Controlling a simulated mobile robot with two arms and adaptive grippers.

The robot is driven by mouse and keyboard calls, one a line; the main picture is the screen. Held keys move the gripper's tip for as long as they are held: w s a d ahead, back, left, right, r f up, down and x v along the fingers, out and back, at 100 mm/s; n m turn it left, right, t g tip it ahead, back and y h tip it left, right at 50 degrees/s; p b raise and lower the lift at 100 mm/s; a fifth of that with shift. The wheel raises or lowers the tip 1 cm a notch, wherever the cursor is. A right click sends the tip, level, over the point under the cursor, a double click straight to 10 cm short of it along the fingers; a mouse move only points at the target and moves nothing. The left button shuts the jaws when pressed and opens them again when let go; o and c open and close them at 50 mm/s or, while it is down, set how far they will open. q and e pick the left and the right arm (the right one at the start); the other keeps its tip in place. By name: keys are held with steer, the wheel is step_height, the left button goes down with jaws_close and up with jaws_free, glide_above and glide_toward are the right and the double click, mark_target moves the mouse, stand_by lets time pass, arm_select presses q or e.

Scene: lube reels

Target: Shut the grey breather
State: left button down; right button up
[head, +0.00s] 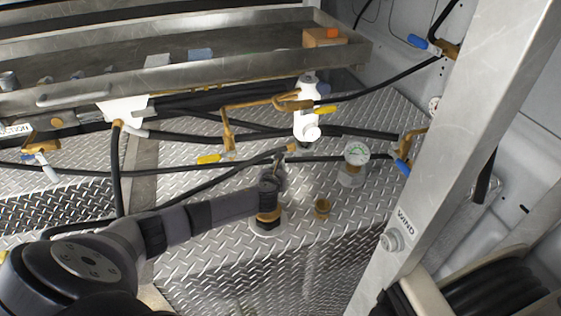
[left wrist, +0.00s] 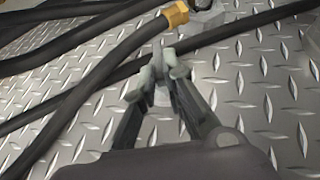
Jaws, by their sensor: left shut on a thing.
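My left gripper (head: 279,165) reaches in from the left over the diamond-plate tank top, in front of the hoses. In the left wrist view its two fingers (left wrist: 158,88) are closed together on a small pale grey piece (left wrist: 160,95). This looks like part of the grey breather, but the fingers hide most of it and I cannot tell whether it is open or shut. A brass and black fitting (head: 268,220) stands on the plate just below the gripper in the head view. My right gripper is not in view.
Black hoses cross behind the gripper, one with a brass end (left wrist: 176,13). A white filter body (head: 306,122) is behind. A metal post (head: 455,150) and hose reel (head: 495,290) bound the right.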

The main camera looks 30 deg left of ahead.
arm_select(q)
steer(key=shift+s+a+m+t+h, duration=0.15)
steer(key=shift+a+m+t+h, duration=0.3)
steer(key=shift+m+h, duration=0.6)
steer(key=shift+a+f+m+h+b, duration=0.1)
steer(key=shift+a+m+h+b, duration=0.15)
steer(key=shift+m+h, duration=0.25)
steer(key=shift+a+m+h+b, duration=0.1)
steer(key=shift+m+h+b, duration=0.25)
steer(key=shift+h, duration=0.1)
steer(key=shift+a+f+m+h+b, duration=0.1)
steer(key=shift+a+m+h+b, duration=0.2)
steer(key=shift+m+h+b, duration=0.8)
steer(key=shift+a+r+m+h+b, duration=0.2)
steer(key=shift+m+h+b, duration=0.4)
steer(key=shift+h, duration=0.4)
steer(key=shift+r, duration=0.1)
steer(key=c, duration=1.7)
jaws_free()
steer(key=shift+s, duration=0.1)
